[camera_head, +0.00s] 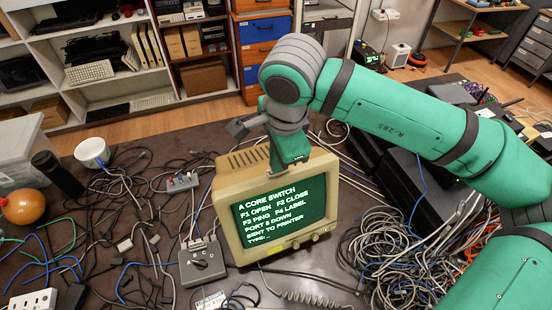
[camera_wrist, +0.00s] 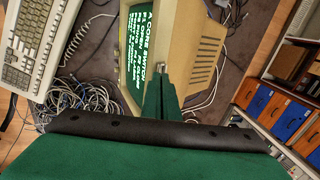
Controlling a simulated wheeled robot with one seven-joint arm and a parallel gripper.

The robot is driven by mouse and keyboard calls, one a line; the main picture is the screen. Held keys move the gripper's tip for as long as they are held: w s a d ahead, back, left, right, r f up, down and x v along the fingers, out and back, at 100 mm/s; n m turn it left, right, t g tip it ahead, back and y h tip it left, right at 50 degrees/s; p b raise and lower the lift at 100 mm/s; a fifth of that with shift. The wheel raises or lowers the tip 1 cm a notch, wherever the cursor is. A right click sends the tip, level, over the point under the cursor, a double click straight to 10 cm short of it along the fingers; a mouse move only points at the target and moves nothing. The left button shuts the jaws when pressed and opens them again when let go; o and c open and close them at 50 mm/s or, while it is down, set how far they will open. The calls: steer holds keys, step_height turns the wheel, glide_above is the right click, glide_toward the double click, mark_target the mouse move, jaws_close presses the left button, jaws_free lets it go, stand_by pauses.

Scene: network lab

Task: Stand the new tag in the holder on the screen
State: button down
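A beige monitor (camera_head: 238,215) stands on the dark table with green text lit on its dark screen; it also shows in the wrist view (camera_wrist: 190,40). I cannot make out a tag in the fingers or a holder on the screen. A small white printed piece (camera_head: 210,301) lies at the front edge of the head view; I cannot tell whether it is a tag.
Loose cables (camera_head: 400,250) cover much of the table. A keyboard (camera_wrist: 32,45) lies in front of the monitor. Shelves stand behind.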

steer(key=shift+w+a+f, duration=0.1)
steer(key=shift+w+f, duration=0.05)
steer(key=shift+f, duration=0.55)
stand_by(1.2)
steer(key=shift+w+a+f+g+h, duration=0.15)
steer(key=shift+w+g+h, duration=0.15)
steer(key=shift+g, duration=0.3)
steer(key=shift+w+a+r+g+h, duration=0.1)
steer(key=shift+w+g+h, duration=0.1)
steer(key=shift+w+g, duration=0.3)
steer(key=shift+s, duration=0.2)
steer(key=c, duration=2)
jaws_free()
step_height(320, 180, up, 11)
steer(key=shift+f, duration=0.1)
